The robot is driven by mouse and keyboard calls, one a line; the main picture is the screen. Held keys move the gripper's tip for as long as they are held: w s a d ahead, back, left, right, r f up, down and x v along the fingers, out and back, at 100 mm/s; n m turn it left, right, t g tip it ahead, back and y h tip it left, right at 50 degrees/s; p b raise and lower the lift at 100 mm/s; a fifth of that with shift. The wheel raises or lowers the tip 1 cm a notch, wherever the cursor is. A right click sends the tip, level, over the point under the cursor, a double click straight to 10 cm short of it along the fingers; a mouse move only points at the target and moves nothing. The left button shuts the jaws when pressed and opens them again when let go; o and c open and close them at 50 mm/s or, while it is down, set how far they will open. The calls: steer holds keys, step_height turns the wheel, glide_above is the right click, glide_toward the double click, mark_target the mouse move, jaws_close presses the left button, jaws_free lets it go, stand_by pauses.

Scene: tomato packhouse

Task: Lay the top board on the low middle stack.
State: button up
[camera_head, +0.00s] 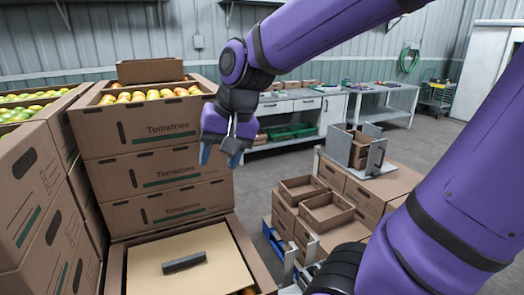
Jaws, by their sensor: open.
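The top board (150,258) is a tan panel with a dark bar handle (184,262) across its middle. It lies over the open top of the low middle stack (112,270), inside the cardboard rim, at the bottom of the head view. A bit of orange produce shows at its lower right edge. Its near edge is cut off by the frame, so I cannot tell whether it sits fully flat. My gripper (219,153) points down with its blue fingertips apart and empty. It appears above and clear of the board, in front of the taller tomato stack.
A tall stack of tomato cartons (150,172) stands behind the board, with another carton stack (28,185) at left. Small open cartons (327,212) and a grey holder (377,157) sit at right. Workbenches (290,104) line the back wall; open floor lies between.

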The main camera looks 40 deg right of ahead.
steer(key=s+d+r+n+t+h, duration=0.1)
steer(key=s+d+r+n+h, duration=0.1)
steer(key=s+n, duration=0.3)
steer(key=shift+s+r+t, duration=0.4)
steer(key=shift+s+r, duration=0.3)
steer(key=shift+s, duration=1.7)
steer(key=shift+d, duration=0.1)
